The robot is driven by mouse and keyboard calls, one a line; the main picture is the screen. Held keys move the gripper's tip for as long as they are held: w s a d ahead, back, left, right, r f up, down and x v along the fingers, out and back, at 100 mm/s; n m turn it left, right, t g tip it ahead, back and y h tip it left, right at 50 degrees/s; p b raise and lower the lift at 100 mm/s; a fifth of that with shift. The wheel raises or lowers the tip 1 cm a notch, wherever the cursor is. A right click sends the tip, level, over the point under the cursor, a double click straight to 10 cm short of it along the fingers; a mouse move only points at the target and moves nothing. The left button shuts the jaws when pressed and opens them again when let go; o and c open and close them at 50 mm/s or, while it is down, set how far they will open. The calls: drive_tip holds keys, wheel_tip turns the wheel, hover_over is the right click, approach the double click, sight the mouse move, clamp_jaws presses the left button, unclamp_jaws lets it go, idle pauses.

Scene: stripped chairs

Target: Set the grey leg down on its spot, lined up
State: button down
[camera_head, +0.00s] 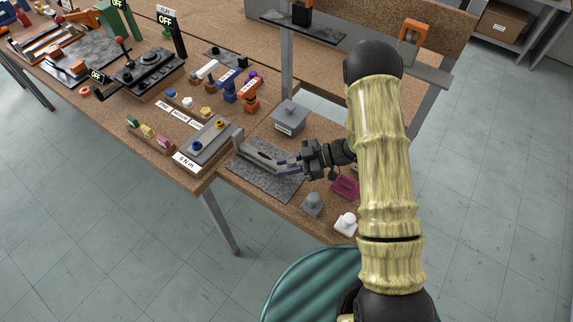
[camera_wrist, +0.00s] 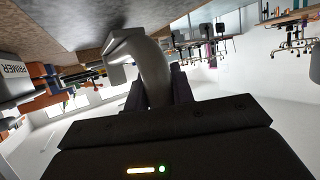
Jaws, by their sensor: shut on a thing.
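My gripper (camera_head: 288,165) is shut on the grey leg (camera_head: 259,156). The leg is a long, bent grey piece that reaches left from the fingers. It lies along the back edge of a dark grey speckled mat (camera_head: 262,182), over or on it; I cannot tell whether it touches. In the wrist view the leg (camera_wrist: 150,65) curves up and left from between my fingers (camera_wrist: 160,92), with a block-like end near the mat surface. The fingers hide the gripped part of the leg. No separate outline for its spot can be made out.
A grey fixture (camera_head: 208,142) with blue and yellow knobs stands just left of the leg. A grey lidded box (camera_head: 289,118) is behind it. A pink tray (camera_head: 345,186), a grey block (camera_head: 312,204) and a white knob (camera_head: 346,222) are at the right. A PRIMER box (camera_wrist: 12,75) shows in the wrist view.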

drive_tip(key=shift+f+b, duration=0.3)
drive_tip(key=shift+f, duration=0.15)
idle(0.5)
drive_tip(key=c, duration=1.1)
unclamp_jaws()
drive_tip(key=b+v, duration=0.3)
drive_tip(key=v, duration=1.4)
drive_tip(key=shift+d, duration=0.2)
